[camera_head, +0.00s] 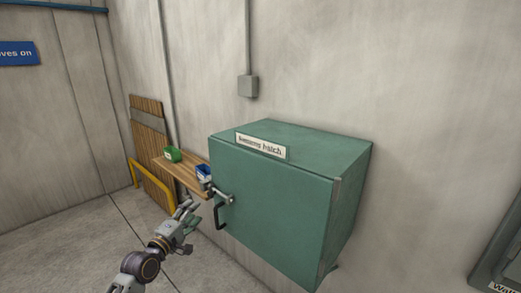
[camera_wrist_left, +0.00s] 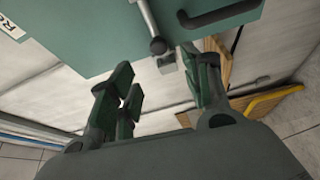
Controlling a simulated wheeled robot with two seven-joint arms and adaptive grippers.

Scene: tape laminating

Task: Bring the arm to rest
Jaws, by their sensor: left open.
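My left gripper (camera_head: 187,217) is low in the head view, in front of and to the left of the green cabinet (camera_head: 270,215). Its fingers are apart, with nothing between them; they also show spread in the left wrist view (camera_wrist_left: 160,66). The cabinet door is shut. A metal lever latch (camera_head: 224,197) and a black pull handle (camera_head: 218,215) sit on the door's left side. The latch (camera_wrist_left: 158,45) and handle (camera_wrist_left: 220,14) show just beyond the fingertips in the wrist view; I cannot tell the exact gap. My right gripper is not in view.
A wooden shelf (camera_head: 182,176) left of the cabinet holds a green bin (camera_head: 173,155) and a blue bin (camera_head: 204,172). A yellow rail (camera_head: 151,185) and wooden boards (camera_head: 147,128) stand by the wall. A grey box (camera_head: 497,255) is at the right edge. Floor at left is clear.

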